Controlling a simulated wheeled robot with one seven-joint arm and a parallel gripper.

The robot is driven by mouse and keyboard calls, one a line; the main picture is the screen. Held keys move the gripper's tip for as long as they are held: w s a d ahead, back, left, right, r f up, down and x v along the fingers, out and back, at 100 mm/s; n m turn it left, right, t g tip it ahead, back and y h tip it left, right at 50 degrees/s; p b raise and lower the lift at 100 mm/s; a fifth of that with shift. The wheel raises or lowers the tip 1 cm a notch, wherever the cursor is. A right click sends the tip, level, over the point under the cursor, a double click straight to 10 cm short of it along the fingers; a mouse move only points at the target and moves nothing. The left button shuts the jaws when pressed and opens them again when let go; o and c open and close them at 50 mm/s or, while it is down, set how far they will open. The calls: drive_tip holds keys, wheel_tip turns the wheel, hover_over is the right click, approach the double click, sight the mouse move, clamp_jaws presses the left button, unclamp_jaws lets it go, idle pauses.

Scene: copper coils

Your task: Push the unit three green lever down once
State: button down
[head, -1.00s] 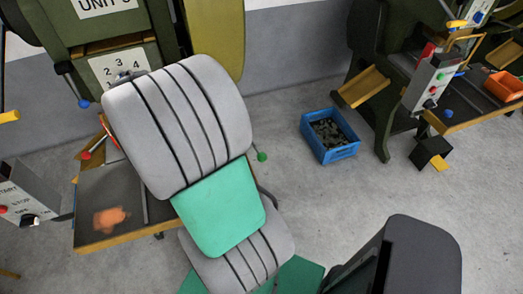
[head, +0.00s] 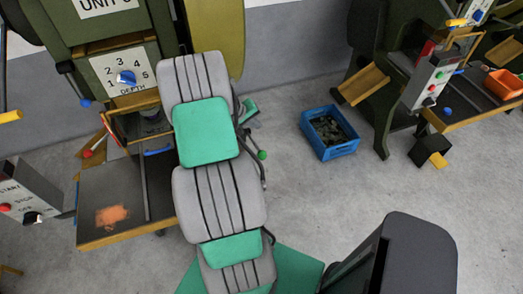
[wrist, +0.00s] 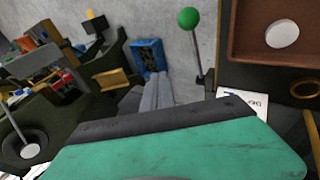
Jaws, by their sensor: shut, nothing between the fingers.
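The unit three machine (head: 120,40) stands at the upper left of the head view, its sign partly cut off. The green lever is a dark rod with a green ball (head: 262,155), low beside the machine's right side. In the wrist view its green ball (wrist: 188,18) is at the top of an upright-looking rod, right of my gripper (wrist: 158,82). The fingers are shut and empty, with a visible gap to the rod in that picture. In the head view my arm covers part of the machine and the lever's base; the fingertips are not clear there.
A blue crate of dark scraps (head: 331,132) stands on the floor to the right. Another machine (head: 385,80) stands beyond it. The depth dial (head: 127,77), a blue-ended lever (head: 86,102) and a red-ended lever (head: 87,154) are left of my arm.

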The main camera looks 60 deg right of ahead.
drive_tip(key=b, duration=0.3)
hover_over(259, 155)
drive_tip(key=w+d, duration=0.2)
wheel_tip(259, 155, down, 7)
drive_tip(key=shift+s+f+b, duration=0.4)
drive_tip(key=shift+s+f, duration=0.05)
idle(1.1)
drive_tip(key=shift+s+a+f+b, duration=0.1)
drive_tip(key=shift+a+f+b, duration=0.05)
drive_tip(key=shift+f+b, duration=0.2)
drive_tip(key=shift+s+a+f+b, duration=0.2)
drive_tip(key=shift+f+b, duration=0.3)
drive_tip(key=shift+f, duration=0.3)
drive_tip(key=shift+s+a+f+b, duration=0.25)
drive_tip(key=shift+f+b, duration=0.2)
drive_tip(key=shift+f, duration=0.35)
drive_tip(key=shift+s+a+f+b, duration=0.2)
drive_tip(key=shift+f+b, duration=0.3)
drive_tip(key=shift+f, duration=0.3)
idle(2.5)
